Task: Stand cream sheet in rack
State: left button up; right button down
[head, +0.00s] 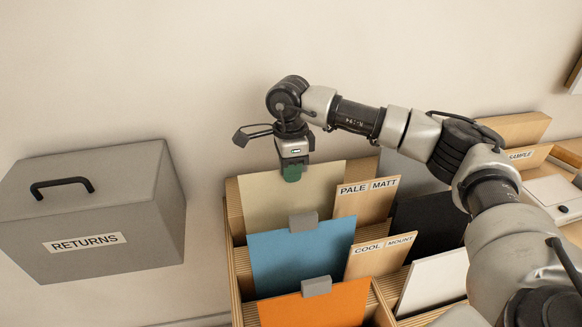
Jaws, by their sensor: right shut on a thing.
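The cream sheet (285,200) stands nearly upright at the back of the left column of the wooden rack (239,290). My right gripper (291,173) is shut on the top edge of the cream sheet. The sheet's lower edge is hidden behind the blue sheet (300,257), so I cannot tell whether it touches the rack floor. The blue sheet and an orange sheet (318,308) stand in front, each with a grey tab on its top edge. My left gripper is not in view.
Divider cards marked "PALE MATT" (362,199) and "COOL MOUNT" (377,257) stand right of the sheets. A black sheet (425,228) and a white sheet (432,280) fill the right column. A grey "RETURNS" box (95,215) is at left. My right arm crosses above the rack's right side.

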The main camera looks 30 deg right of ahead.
jog(key=c, duration=1)
grip_release()
jog(key=r, duration=0.3)
jog(key=r+b, duration=0.1)
jog(key=r, duration=0.3)
jog(key=w+r, duration=0.1)
jog(key=r, duration=0.2)
jog(key=shift+d+r+b, duration=0.1)
jog(key=shift+r+b, duration=0.25)
jog(key=shift+b, duration=0.05)
jog(key=shift+s+f, duration=0.1)
jog(key=shift+s, duration=0.05)
